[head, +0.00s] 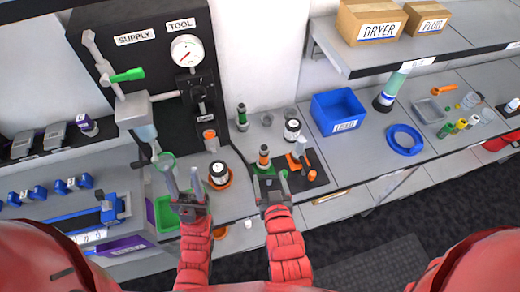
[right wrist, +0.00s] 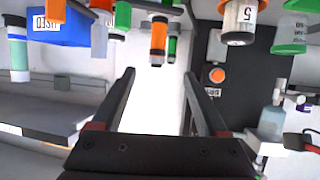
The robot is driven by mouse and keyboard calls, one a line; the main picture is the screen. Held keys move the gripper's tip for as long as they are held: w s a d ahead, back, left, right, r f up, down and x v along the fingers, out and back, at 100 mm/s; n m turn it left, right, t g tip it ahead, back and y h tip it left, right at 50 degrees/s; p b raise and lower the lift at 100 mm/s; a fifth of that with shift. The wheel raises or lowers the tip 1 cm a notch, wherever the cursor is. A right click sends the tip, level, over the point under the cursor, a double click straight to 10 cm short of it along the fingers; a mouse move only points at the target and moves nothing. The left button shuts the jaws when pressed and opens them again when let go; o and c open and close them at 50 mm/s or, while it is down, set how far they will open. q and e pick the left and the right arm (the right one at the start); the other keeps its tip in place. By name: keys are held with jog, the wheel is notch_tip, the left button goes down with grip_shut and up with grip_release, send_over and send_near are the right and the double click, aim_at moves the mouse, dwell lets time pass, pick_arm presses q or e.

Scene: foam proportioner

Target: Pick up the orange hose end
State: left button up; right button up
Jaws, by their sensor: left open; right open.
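An upright orange piece with a dark top, which looks like the orange hose end (head: 264,156), stands at the bench's front with green around its lower part. In the right wrist view an orange cylinder with a dark tip (right wrist: 158,38), apparently the same piece, appears upside down, in line with the gap between the fingers. My right gripper (head: 271,181) is open and empty just in front of it; its fingers also show in the right wrist view (right wrist: 158,80). I cannot tell the exact gap. My left gripper (head: 184,178) is open, left of the black-and-white container (head: 219,174).
A dark mat (head: 318,184) with orange and white parts lies right of the piece. A green-and-dark fitting (head: 242,114) stands behind it. The black gauge panel (head: 222,98) rises behind the left arm. A blue bin (head: 338,110) and blue ring (head: 404,139) lie further right.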

aim_at(264, 156)
jog(key=b+x, duration=0.5)
jog(key=x, duration=0.4)
jog(key=shift+w, duration=0.75)
jog(key=shift+w+f, duration=0.35)
jog(key=p+x, duration=0.3)
jog(key=x, duration=0.1)
jog(key=shift+w+d+r, duration=0.1)
jog(key=shift+w+r, duration=0.2)
jog(key=shift+w+f, duration=0.35)
jog(key=shift+w, duration=0.15)
grip_shut()
